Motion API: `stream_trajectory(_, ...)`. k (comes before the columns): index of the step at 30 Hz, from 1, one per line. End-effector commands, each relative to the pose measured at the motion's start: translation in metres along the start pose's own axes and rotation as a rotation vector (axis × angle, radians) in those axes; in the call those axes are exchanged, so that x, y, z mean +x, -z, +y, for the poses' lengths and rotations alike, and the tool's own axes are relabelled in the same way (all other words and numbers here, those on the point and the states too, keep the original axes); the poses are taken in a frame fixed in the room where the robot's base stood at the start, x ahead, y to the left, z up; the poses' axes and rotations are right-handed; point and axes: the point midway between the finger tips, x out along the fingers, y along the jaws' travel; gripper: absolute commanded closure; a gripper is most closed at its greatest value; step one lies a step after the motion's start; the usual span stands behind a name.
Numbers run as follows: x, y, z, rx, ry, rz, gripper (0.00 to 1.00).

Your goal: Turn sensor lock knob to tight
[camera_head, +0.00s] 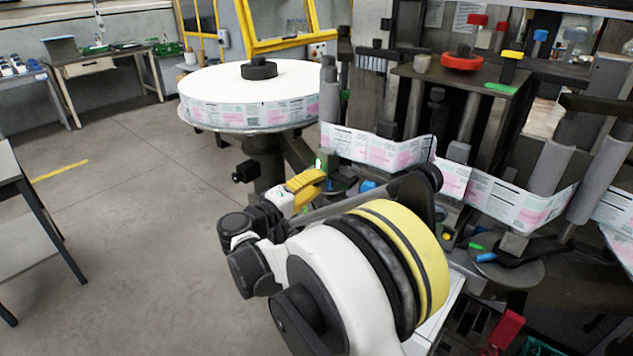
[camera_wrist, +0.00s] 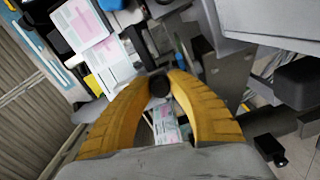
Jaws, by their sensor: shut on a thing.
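The sensor lock knob (camera_wrist: 159,86) is small, dark and round. In the wrist view it sits between the tips of my gripper's two curved yellow fingers (camera_wrist: 161,77). The fingers are shut on it, one on each side. In the head view my gripper (camera_head: 316,178) is beside the label web, at the left of the machine, and I cannot make out the knob there. The knob's markings and how far it is turned do not show.
The printed label web (camera_head: 385,152) runs past my gripper to rollers (camera_head: 550,160) on the right. A large white reel (camera_head: 255,90) stands behind. A grey metal box (camera_wrist: 275,22) is close at the right in the wrist view. Open floor (camera_head: 130,220) lies left.

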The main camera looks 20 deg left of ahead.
Motion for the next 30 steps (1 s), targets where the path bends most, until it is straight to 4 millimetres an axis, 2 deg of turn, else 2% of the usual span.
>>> stream_trajectory(18, 0.0002, -0.0003, -0.0013, 0.581, 0.0, -0.002, 1.0)
stream_trajectory(30, 0.0002, 0.0, -0.002, 0.881, 0.0, -0.002, 1.0)
